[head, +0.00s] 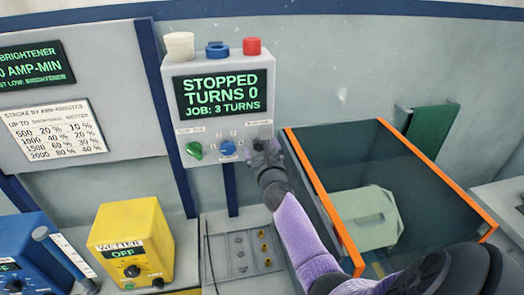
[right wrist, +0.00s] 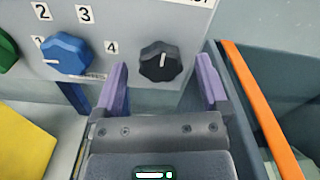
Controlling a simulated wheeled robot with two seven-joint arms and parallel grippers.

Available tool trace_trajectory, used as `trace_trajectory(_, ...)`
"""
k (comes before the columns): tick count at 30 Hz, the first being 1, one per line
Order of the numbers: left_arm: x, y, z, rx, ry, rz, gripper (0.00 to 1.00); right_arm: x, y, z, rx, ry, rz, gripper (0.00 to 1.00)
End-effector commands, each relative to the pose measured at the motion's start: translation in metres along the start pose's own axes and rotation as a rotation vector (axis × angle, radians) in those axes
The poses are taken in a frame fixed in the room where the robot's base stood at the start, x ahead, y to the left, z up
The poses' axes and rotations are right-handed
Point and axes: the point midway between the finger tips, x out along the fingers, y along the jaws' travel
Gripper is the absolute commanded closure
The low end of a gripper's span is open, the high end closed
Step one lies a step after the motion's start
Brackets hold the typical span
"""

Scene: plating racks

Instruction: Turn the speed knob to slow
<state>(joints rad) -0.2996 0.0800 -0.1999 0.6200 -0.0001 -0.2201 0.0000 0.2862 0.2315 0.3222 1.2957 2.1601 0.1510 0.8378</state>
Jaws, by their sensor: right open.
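A black knob (right wrist: 160,62) with a white pointer mark is on the grey control box (head: 217,90); its pointer points roughly straight up in the right wrist view. Its label is cut off there, so I cannot read whether it is the speed knob. My right gripper (head: 264,150) is at the box's lower right and largely hides this knob in the head view. In the right wrist view the right gripper (right wrist: 162,66) is open, with one purple finger on each side of the black knob, apparently not touching it. My left gripper is out of view.
Left of the black knob are a blue knob (head: 228,148) with numbers around it and a green knob (head: 194,150). The screen (head: 222,94) reads STOPPED, TURNS 0, JOB: 3 TURNS. An orange-edged tank (head: 345,240) is close on the right. A yellow wetter box (head: 150,225) stands lower left.

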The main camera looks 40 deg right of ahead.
Motion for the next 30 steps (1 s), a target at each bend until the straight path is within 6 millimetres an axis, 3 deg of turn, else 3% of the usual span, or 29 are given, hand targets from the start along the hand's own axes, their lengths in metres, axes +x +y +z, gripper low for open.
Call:
trace_trajectory(4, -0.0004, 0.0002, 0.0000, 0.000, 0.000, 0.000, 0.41, -0.0003, -0.0001, 0.0004, -0.001, 0.000, 0.000, 0.08)
trace_trajectory(17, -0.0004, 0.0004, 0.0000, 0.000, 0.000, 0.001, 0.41, -0.0006, 0.0001, 0.0002, -0.001, 0.000, 0.001, 0.99)
trace_trajectory(30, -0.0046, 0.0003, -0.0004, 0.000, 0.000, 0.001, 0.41, -0.0007, -0.0001, 0.0007, -0.119, 0.000, 0.000, 1.00)
